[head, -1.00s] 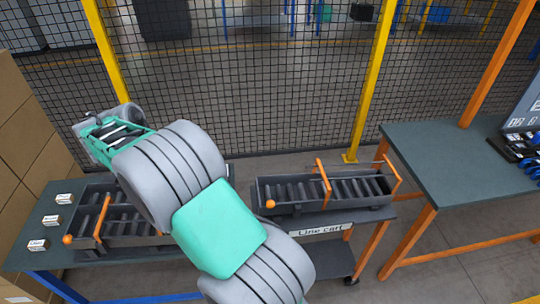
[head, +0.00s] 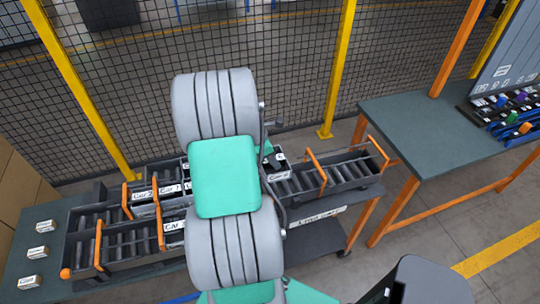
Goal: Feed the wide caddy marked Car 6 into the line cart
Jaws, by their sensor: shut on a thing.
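The wide caddy (head: 280,175), a dark box whose small white front label seems to read Car 6, shows just right of my arm. Most of it is hidden behind the arm. It is at the left end of the line cart (head: 318,215); I cannot tell whether it rests on the rollers. My gripper (head: 268,153) is mostly hidden behind my grey and green arm; only a green and dark part shows at the caddy. It is shut on the caddy. The line cart's roller bed (head: 340,172) is bare to the right, under orange hoops.
A left roller rack (head: 90,247) has orange bars and dark caddies labelled Car 2 (head: 141,196) and others. White tags (head: 40,253) lie on the table left of it. A grey-green table (head: 420,125) with a bin board stands right. A mesh fence with yellow posts (head: 338,70) runs behind.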

